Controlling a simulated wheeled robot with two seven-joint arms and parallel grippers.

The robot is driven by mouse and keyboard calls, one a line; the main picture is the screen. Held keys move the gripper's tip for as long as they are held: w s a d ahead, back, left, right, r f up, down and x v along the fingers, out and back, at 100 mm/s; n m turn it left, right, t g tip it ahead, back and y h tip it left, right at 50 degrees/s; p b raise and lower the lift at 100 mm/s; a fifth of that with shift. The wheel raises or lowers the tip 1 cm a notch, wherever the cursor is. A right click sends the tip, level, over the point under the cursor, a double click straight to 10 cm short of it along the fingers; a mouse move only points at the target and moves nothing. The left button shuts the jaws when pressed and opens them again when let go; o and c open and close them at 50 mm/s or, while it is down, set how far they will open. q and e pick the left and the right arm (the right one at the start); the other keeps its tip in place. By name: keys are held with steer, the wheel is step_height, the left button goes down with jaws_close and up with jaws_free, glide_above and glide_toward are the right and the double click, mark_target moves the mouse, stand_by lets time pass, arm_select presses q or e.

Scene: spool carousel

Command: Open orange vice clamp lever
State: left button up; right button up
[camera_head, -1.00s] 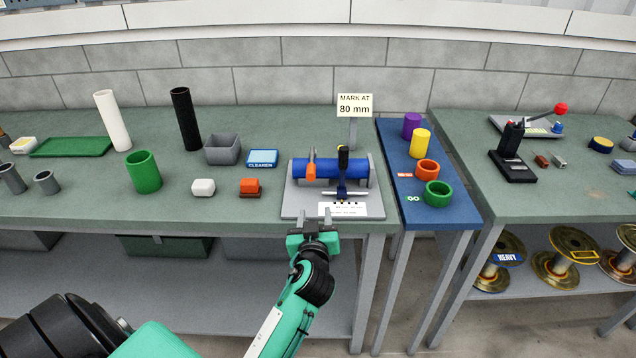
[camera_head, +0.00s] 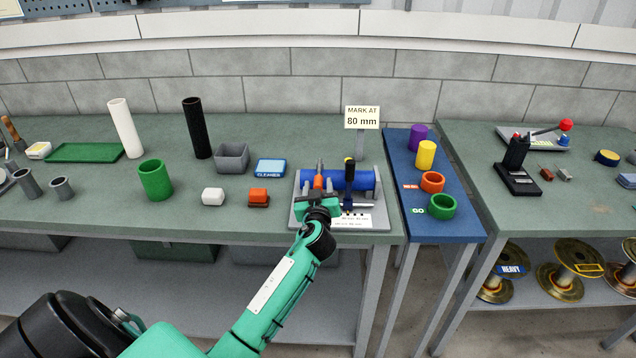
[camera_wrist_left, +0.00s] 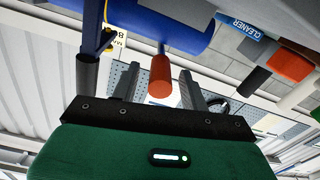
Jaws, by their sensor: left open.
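The orange lever (camera_head: 319,182) is at the left part of the clamp fixture, in front of the blue cylinder (camera_head: 365,180). In the left wrist view, its orange handle (camera_wrist_left: 160,75) lies between my two left fingers, with visible gaps on both sides. My left gripper (camera_head: 318,194) is open at the fixture's front, around the handle and not closed on it. The gripper partly hides the lever's lower part in the head view. The fixture's grey base (camera_head: 380,218) sits at the bench's front right. My right gripper is not in view.
A dark upright lever with a yellow top (camera_head: 349,175) stands close to the right of my left gripper. An orange block (camera_head: 259,195) and a blue cleaner box (camera_head: 270,168) are to the left. A sign (camera_head: 362,117) stands behind. Bench space farther left is partly free.

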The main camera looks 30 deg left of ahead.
arm_select(q)
steer(key=shift+w+a, duration=0.2)
steer(key=shift+w, duration=0.15)
